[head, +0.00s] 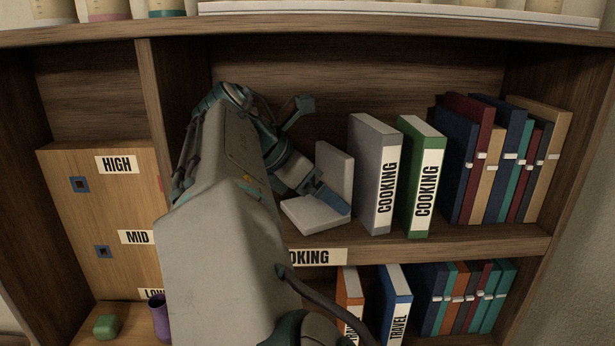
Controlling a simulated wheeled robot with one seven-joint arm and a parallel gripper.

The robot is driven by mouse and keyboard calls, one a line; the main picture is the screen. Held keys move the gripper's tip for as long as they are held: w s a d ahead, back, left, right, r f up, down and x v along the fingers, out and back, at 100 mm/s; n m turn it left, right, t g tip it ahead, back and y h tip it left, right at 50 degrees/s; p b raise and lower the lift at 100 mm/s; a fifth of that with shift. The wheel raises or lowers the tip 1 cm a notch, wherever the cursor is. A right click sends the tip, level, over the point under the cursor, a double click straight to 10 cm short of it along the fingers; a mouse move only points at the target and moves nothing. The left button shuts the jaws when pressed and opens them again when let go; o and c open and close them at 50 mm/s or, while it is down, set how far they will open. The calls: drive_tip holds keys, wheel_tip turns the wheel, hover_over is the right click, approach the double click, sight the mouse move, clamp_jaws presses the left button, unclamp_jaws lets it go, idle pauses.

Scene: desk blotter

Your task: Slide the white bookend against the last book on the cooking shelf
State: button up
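The white bookend (335,170) is L-shaped and stands on the cooking shelf, its upright plate on the right and its flat base (308,217) reaching left. The grey cooking book (372,165) stands upright just right of it; I cannot tell whether the two touch. The green cooking book (420,175) stands upright further right, with a small gap between the books. My gripper (327,196) is at the bookend, with a blue fingertip low in front of the upright, over the base. My arm hides part of the gripper, so its opening is unclear.
The cooking shelf edge carries a partly hidden label (318,257). Several books (500,160) fill the shelf's right end. Travel books (396,300) stand on the shelf below.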

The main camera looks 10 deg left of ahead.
drive_tip(key=shift+x, duration=1.6)
drive_tip(key=c, duration=0.9)
drive_tip(key=shift+s+a, duration=0.15)
drive_tip(key=shift+a, duration=0.55)
drive_tip(key=o, duration=1)
drive_tip(key=shift+d, duration=0.1)
drive_tip(key=shift+d, duration=0.1)
